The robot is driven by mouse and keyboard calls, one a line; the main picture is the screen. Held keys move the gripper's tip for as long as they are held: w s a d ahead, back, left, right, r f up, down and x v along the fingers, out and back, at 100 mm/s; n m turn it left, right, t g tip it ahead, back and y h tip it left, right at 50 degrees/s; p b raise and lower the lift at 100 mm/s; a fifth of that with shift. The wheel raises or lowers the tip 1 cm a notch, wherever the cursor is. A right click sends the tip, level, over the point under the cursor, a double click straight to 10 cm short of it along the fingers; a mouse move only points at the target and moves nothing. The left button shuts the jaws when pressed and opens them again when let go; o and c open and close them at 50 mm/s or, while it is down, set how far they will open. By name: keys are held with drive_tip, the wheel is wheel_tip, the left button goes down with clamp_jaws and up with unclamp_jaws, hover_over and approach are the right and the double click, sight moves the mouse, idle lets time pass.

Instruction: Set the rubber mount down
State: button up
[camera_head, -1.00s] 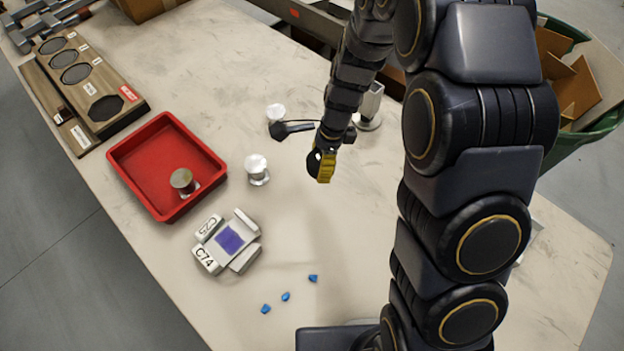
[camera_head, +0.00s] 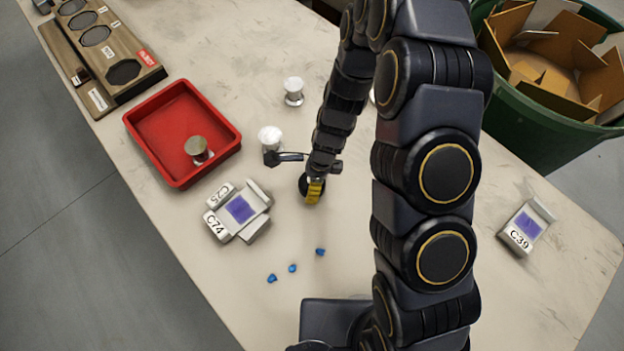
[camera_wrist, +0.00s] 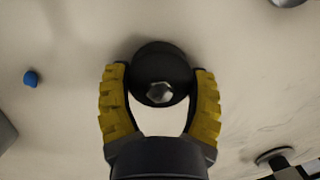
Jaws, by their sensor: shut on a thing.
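The rubber mount (camera_wrist: 152,62) is a black round piece with a silver hex bolt head at its middle, seen from above in the wrist view. My gripper (camera_wrist: 160,85) has its two yellow ribbed fingers shut on it from either side. In the head view my gripper (camera_head: 314,193) points down over the bare middle of the table, and the black mount (camera_head: 304,186) shows partly beside the yellow finger. It is low over the tabletop; I cannot tell whether its underside touches.
A red tray (camera_head: 137,127) holds one metal-topped mount (camera_head: 197,148). Two silver spool-shaped pieces (camera_head: 270,137) (camera_head: 293,90) stand nearby. Open boxes marked C74 (camera_head: 217,225) and C39 (camera_head: 520,239), several blue bits (camera_head: 292,268), a wooden holed board (camera_head: 149,80) and a green bin (camera_head: 557,150) surround clear table.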

drive_tip(key=shift+f, duration=0.2)
drive_tip(key=o, duration=1.1)
drive_tip(key=r, duration=0.3)
drive_tip(key=d+r, duration=0.1)
drive_tip(key=r, duration=0.7)
drive_tip(key=shift+w+d, duration=0.15)
drive_tip(key=shift+d, duration=0.2)
drive_tip(key=s+d+r+n+h, duration=0.1)
drive_tip(key=s+d+r+n, duration=0.4)
drive_tip(key=s+r+n, duration=0.4)
drive_tip(key=s+d+r+n+g+h, duration=0.1)
drive_tip(key=s+d+r+n, duration=0.4)
drive_tip(key=s+r+n, duration=0.4)
drive_tip(key=shift+s+r+g, duration=0.3)
drive_tip(key=shift+s+r, duration=0.3)
drive_tip(key=shift+s, duration=0.2)
drive_tip(key=shift+a, duration=0.1)
